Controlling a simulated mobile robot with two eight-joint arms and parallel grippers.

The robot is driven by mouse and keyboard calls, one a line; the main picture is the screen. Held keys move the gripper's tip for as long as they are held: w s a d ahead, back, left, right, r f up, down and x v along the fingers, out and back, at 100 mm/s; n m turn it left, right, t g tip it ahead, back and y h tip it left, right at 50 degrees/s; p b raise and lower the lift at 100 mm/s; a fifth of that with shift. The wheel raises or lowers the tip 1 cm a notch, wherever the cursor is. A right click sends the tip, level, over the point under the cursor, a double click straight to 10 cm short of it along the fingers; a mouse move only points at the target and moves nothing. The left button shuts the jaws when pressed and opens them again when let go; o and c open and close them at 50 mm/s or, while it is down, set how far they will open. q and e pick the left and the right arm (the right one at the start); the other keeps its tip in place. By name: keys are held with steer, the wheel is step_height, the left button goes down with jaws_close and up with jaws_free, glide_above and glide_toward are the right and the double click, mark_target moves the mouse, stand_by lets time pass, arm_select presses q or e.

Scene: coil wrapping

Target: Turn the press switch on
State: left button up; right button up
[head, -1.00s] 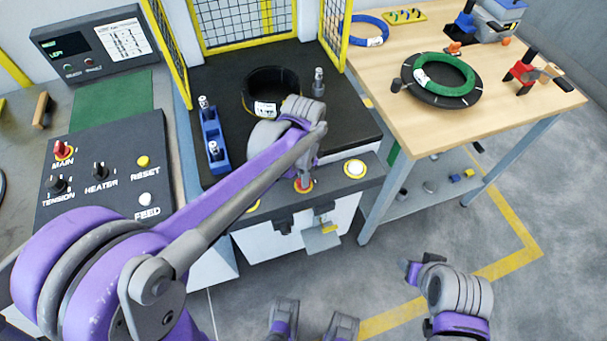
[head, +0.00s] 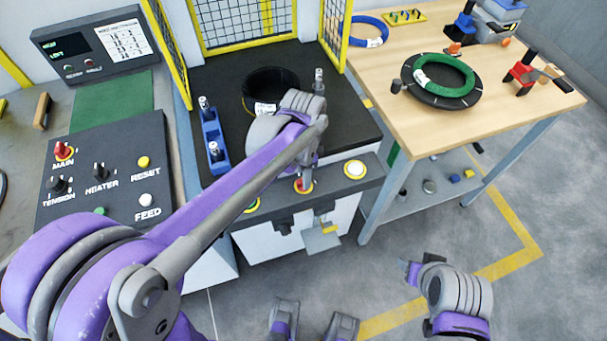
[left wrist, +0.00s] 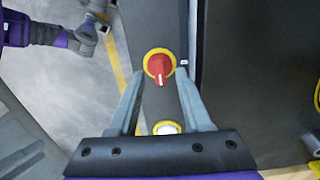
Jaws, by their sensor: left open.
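The press switch is a red rotary knob on a yellow ring (head: 304,186), on the dark front ledge of the press. In the head view my left gripper (head: 306,174) hangs right over it and partly hides it. In the left wrist view the red knob (left wrist: 159,66) shows whole, with a white pointer mark facing the bottom of the picture. The open fingers of my left gripper (left wrist: 159,76) lie either side of the knob in that view; contact cannot be told. My right gripper (head: 411,271) is low at the right, over the floor, away from the press.
A white button with a yellow ring (head: 355,169) sits right of the switch. The press bed holds a black coil (head: 270,88) and a blue post block (head: 213,140). A yellow mesh guard (head: 334,25) stands behind. A wooden table (head: 430,125) is at right.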

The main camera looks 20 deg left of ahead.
arm_select(q)
step_height(320, 180, up, 9)
steer(key=shift+r+p, duration=0.15)
steer(key=shift+p, duration=0.3)
steer(key=shift+s, duration=0.1)
steer(key=s+a+f+n+t+p, duration=0.1)
steer(key=s+a+n+t+p, duration=0.1)
steer(key=s+n, duration=0.3)
steer(key=s+a+f+n+t+p, duration=0.1)
steer(key=s+a+n+t+p, duration=0.2)
steer(key=s+n, duration=0.3)
steer(key=shift+s+a+f, duration=0.3)
steer(key=shift+s+a, duration=0.35)
steer(key=shift+s, duration=1.05)
